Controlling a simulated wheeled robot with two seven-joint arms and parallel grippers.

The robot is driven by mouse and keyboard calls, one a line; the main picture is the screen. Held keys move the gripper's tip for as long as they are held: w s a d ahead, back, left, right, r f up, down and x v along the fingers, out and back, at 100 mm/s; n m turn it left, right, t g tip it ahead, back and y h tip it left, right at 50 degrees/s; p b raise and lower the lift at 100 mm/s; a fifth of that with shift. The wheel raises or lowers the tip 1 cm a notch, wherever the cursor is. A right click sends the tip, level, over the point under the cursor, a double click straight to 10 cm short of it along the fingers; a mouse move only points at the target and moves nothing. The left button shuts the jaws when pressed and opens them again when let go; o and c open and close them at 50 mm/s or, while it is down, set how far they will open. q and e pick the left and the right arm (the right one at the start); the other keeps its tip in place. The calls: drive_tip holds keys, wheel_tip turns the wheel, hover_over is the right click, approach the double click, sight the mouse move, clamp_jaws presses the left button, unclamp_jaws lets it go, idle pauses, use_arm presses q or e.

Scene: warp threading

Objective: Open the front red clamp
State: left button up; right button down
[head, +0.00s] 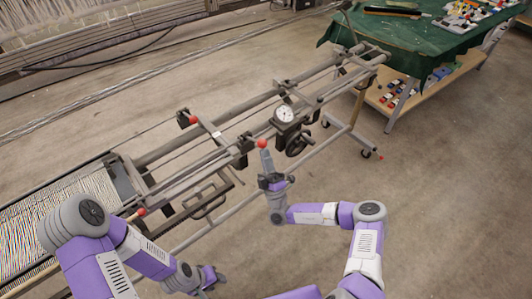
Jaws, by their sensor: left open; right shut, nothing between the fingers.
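A long metal warp frame (165,157) runs diagonally across the head view and carries red ball knobs. One red knob (262,143) sits on the frame's near side, by a dark clamp block (243,144). A second red knob (193,120) is on the far side, and a third red knob (141,212) is at the lower left. My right gripper (265,153) is shut and empty, its tips just below the near-side knob; I cannot tell whether they touch. My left gripper (219,277) is open and empty, low in front of the frame.
Colored warp threads (60,215) stretch at the left end. A round dial gauge (284,114) and a handwheel (297,146) sit right of the near-side knob. A green-covered table (410,45) stands at the upper right. The floor at the right is clear.

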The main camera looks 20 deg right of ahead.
drive_tip(key=r+n+g+p, duration=0.1)
drive_tip(key=r+g+p, duration=0.1)
drive_tip(key=p, duration=0.4)
drive_tip(key=w+r+n+g+y+p, duration=0.1)
drive_tip(key=r+g+p, duration=0.1)
drive_tip(key=p, duration=0.3)
drive_tip(key=w+a+r+n+g+p, duration=0.1)
drive_tip(key=r+g+p, duration=0.1)
drive_tip(key=p, duration=0.4)
drive_tip(key=shift+w+r+g+y+p, duration=0.2)
drive_tip(key=shift+r+g+y+p, duration=0.15)
drive_tip(key=shift+r, duration=0.4)
drive_tip(key=w+a+r+p, duration=0.1)
drive_tip(key=p, duration=0.2)
drive_tip(key=shift+w+r+g, duration=0.2)
drive_tip(key=shift+g, duration=0.15)
drive_tip(key=a+p+x, duration=0.1)
drive_tip(key=x, duration=0.5)
drive_tip(key=shift+r, duration=0.4)
drive_tip(key=shift+p, duration=0.35)
wheel_tip(320, 180, up, 5)
drive_tip(key=p, duration=0.3)
hover_over(261, 143)
drive_tip(key=s, duration=0.6)
drive_tip(key=shift+w+a+f, duration=0.15)
drive_tip(key=shift+a+f, duration=0.05)
drive_tip(key=shift+f, duration=0.05)
